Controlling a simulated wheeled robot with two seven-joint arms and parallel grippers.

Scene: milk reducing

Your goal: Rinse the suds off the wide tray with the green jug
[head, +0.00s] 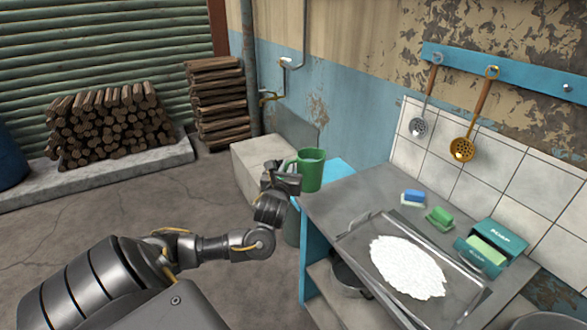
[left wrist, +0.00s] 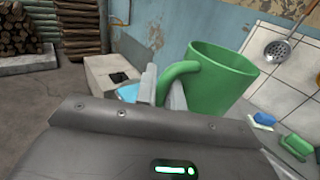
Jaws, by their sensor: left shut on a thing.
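The green jug (head: 311,172) is held upright by my left gripper (head: 283,178), which is shut on its handle. The jug is in the air just beyond the left end of the counter. It also shows large in the left wrist view (left wrist: 222,88), with the gripper's fingers (left wrist: 160,88) at the handle. In the head view, liquid seems to show near the jug's rim. The wide metal tray (head: 362,262) lies on the counter to the right, with a thick white patch of suds (head: 408,268) over its middle. My right gripper is out of view.
A blue-and-white sponge (head: 412,197), a green sponge (head: 439,217) and a teal box (head: 492,246) sit behind the tray by the tiled wall. The counter's left end (head: 335,197) is clear.

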